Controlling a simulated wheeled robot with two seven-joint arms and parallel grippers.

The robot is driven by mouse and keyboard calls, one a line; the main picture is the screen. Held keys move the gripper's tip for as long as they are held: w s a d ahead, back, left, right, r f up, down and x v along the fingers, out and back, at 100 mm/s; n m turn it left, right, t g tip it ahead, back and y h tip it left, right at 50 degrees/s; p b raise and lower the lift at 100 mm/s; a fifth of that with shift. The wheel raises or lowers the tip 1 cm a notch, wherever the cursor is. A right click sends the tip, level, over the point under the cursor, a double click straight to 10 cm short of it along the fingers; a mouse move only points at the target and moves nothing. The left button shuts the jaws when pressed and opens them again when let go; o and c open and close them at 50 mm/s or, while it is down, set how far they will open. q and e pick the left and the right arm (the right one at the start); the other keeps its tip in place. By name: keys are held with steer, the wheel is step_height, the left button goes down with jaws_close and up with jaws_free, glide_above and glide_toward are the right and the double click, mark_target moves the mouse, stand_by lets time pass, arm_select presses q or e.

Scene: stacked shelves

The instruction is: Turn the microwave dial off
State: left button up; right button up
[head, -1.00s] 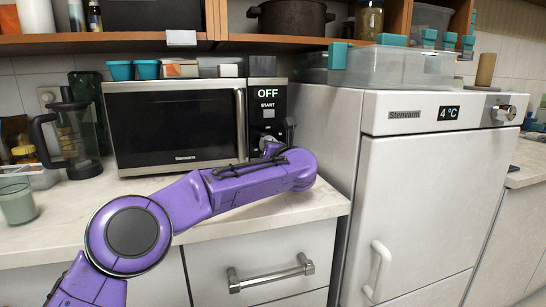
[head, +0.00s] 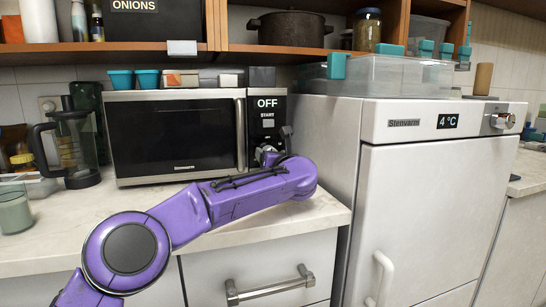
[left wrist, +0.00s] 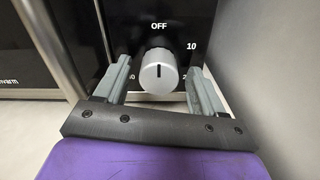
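The microwave (head: 172,135) stands on the counter with its door shut. Its display (head: 268,103) reads OFF. In the left wrist view, the round silver dial (left wrist: 158,75) has its dark mark pointing up at the OFF label. My left gripper (left wrist: 159,66) is open, with one finger on each side of the dial and a visible gap at both sides. In the head view, my left gripper (head: 272,150) is at the microwave's control panel, partly hidden by my purple arm, which also hides most of the dial there. My right gripper is not in view.
A white fridge (head: 425,210) stands close to the right of the microwave. A blender jug (head: 75,148) and a glass (head: 14,208) are on the left of the counter (head: 75,225). Teal cups (head: 121,79) and small boxes sit on top of the microwave.

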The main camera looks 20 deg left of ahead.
arm_select(q)
steer(key=shift+s, duration=0.1)
steer(key=b+v, duration=0.2)
steer(key=v, duration=0.7)
steer(key=shift+s+d, duration=0.15)
steer(key=shift+d, duration=0.05)
steer(key=shift+s+d, duration=0.25)
steer(key=shift+s, duration=0.1)
